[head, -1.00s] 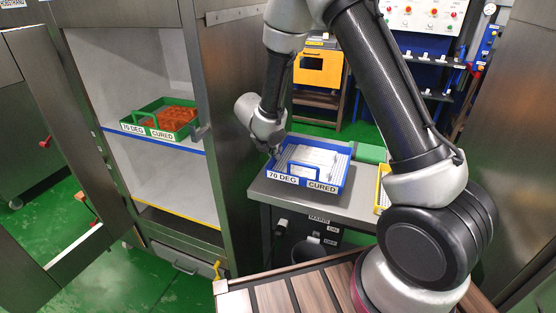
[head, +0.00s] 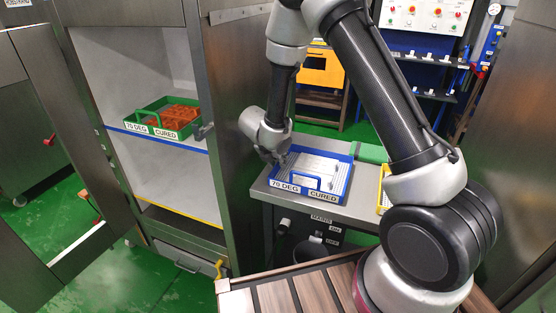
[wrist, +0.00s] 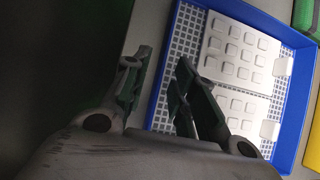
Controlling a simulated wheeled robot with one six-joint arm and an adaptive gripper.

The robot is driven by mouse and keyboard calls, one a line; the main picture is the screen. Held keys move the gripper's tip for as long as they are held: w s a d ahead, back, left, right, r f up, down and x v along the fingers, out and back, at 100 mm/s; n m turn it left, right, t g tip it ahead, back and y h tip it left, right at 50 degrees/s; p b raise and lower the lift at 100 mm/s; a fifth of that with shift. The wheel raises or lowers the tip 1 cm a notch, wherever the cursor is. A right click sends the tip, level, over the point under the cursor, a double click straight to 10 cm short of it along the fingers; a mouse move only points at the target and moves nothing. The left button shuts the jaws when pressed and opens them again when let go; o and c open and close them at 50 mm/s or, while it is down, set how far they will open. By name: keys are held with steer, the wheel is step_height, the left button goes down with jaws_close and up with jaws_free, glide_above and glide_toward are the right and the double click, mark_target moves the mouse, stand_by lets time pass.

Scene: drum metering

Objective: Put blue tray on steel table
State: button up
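The blue tray (head: 345,190) lies flat on the steel table (head: 368,212), labelled "70 DEG" and "CURED" on its front. It holds pale moulded blocks on a white grid, which also show in the wrist view beside the tray's blue wall (wrist: 303,95). My gripper (head: 275,158) is at the tray's left back corner. In the wrist view my gripper (wrist: 162,65) has its fingers apart, one outside the tray's near wall and one over the inside. I see nothing clamped between them. Whether a finger touches the wall cannot be told.
An open cabinet at left has a blue-edged shelf (head: 165,140) with a green tray (head: 142,127) of orange blocks. A yellow tray (head: 383,190) stands on the table's right, partly behind my arm. A green item (head: 373,153) lies behind the blue tray.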

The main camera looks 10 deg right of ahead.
steer(key=v, duration=1.2)
steer(key=s+d+r+m+g, duration=0.1)
steer(key=s+d+r+m, duration=0.3)
steer(key=d+r+m, duration=0.3)
steer(key=s+d+r+m, duration=0.3)
steer(key=d+r+m, duration=0.3)
steer(key=d+r, duration=0.3)
steer(key=s+d+r+m+y, duration=0.2)
steer(key=s+m, duration=0.6)
steer(key=s, duration=0.3)
steer(key=s+d+r+m+y, duration=0.2)
steer(key=s+m, duration=0.5)
steer(key=s, duration=0.5)
steer(key=shift+d+r+m, duration=0.2)
steer(key=shift+r+m, duration=0.2)
steer(key=shift+r, duration=0.4)
